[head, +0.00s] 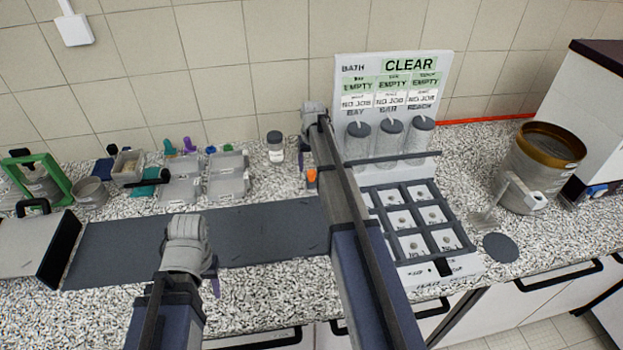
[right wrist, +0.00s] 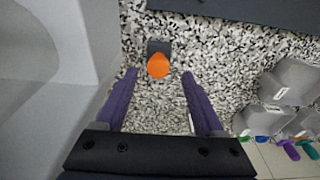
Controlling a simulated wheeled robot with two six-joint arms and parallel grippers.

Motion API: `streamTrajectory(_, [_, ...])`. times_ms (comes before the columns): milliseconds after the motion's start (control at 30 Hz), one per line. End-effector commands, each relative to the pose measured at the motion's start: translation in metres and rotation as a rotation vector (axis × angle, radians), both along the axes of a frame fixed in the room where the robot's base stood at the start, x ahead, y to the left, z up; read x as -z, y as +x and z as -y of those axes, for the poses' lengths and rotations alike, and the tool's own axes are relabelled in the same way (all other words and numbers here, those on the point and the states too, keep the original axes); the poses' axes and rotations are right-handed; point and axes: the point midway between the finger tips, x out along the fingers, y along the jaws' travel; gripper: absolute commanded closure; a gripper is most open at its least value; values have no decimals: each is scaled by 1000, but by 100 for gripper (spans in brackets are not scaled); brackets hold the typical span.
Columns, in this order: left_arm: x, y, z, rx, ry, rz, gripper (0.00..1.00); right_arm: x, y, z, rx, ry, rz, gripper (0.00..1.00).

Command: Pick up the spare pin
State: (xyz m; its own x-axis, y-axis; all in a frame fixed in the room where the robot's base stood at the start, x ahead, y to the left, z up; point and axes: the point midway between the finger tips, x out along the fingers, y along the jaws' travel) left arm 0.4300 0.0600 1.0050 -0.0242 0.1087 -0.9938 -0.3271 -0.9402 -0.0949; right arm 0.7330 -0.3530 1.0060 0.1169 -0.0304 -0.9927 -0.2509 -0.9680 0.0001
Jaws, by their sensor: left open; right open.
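A small piece with an orange top and a dark square base, which looks like the spare pin (right wrist: 158,65), stands on the speckled counter. In the head view the spare pin (head: 311,177) is just left of my right forearm. My right gripper (right wrist: 160,76) is open, its purple fingers pointing down on either side of the orange top, with gaps on both sides; contact is not visible. My left gripper (head: 212,278) hangs over the front of the counter, one purple finger showing, away from the pin.
A white station board (head: 440,75) with cylinders and a grid tray (head: 447,262) stands right of the pin. A dark mat (head: 270,232) lies in front. Grey trays (head: 228,185) stand left; a brown-rimmed pot (head: 540,165) is far right.

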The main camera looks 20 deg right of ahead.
Motion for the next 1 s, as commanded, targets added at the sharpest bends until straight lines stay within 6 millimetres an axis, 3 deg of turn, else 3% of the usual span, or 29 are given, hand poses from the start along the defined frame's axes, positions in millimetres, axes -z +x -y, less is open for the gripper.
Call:
streamTrajectory(300, [43,0,0,-1,0,0,50,43,5,4,0,0,0,29])
streamTrajectory(633, [44,0,0,-1,0,0,50,44,5,4,0,0,0,29])
streamTrajectory(1000, [44,0,0,-1,0,0,50,44,5,4,0,0,0,71])
